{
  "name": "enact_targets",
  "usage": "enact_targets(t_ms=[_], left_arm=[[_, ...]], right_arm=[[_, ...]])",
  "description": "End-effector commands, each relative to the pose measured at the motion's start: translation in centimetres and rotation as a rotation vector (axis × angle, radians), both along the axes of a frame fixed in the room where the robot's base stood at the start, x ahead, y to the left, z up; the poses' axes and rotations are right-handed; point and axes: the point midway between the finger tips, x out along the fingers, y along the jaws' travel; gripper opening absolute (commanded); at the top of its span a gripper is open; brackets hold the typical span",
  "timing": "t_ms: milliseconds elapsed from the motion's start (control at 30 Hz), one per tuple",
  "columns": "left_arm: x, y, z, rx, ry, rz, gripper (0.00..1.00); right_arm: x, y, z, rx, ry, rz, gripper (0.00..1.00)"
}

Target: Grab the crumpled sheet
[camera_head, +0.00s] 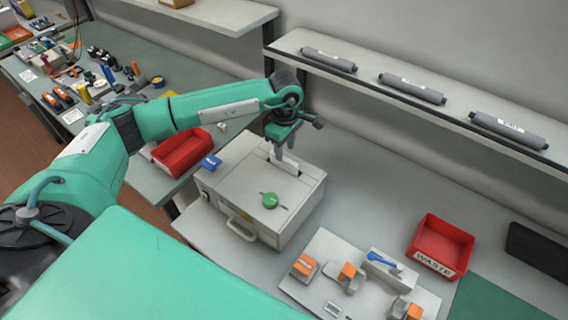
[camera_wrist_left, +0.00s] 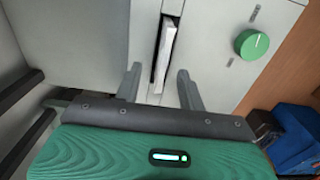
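The crumpled sheet (camera_wrist_left: 164,52) is a thin white piece standing in a narrow slot of the grey box-shaped machine (camera_head: 238,189), seen in the left wrist view. In the head view it is small and mostly hidden near my gripper. My left gripper (camera_head: 280,158) points down over the machine's top at the slot. In the left wrist view, the left gripper (camera_wrist_left: 160,84) is open, with a finger on either side of the sheet's lower end. I see no clear contact. My right gripper is not in view.
A green knob (camera_head: 270,200) is on the machine. A red bin (camera_head: 181,150) stands left of it, a red WASTE bin (camera_head: 441,245) to the right. A white board (camera_head: 325,244) with orange-topped parts lies in front. A shelf (camera_head: 400,92) with grey cartridges runs behind.

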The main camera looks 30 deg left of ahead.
Motion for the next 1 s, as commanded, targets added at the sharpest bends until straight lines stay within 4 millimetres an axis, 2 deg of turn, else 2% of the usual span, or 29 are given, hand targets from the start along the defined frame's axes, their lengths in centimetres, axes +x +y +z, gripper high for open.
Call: enact_targets(t_ms=[167, 400, 533, 733, 767, 933, 1000], left_arm=[[-0.3, 0.0, -1.1, 0.0, 0.004, 0.0, 0.4], [-0.5, 0.1, -4.2, 0.0, 0.004, 0.002, 0.4], [-0.4, 0.1, -5.1, -0.001, 0.001, -0.001, 0.4], [-0.4, 0.1, -5.2, -0.001, 0.0, -0.001, 0.4], [-0.4, 0.1, -5.2, -0.001, 0.0, -0.001, 0.36], [-0.4, 0.1, -5.2, -0.001, 0.0, 0.0, 0.03], [-0.4, 0.1, -5.2, -0.001, 0.0, 0.0, 0.0]], right_arm=[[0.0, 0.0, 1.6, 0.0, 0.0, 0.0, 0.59], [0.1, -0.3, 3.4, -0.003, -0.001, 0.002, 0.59], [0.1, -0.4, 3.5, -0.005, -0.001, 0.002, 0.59], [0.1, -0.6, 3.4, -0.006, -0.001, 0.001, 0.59], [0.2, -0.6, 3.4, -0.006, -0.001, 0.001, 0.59], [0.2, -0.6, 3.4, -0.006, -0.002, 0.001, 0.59], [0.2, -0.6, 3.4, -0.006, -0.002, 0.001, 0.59]])
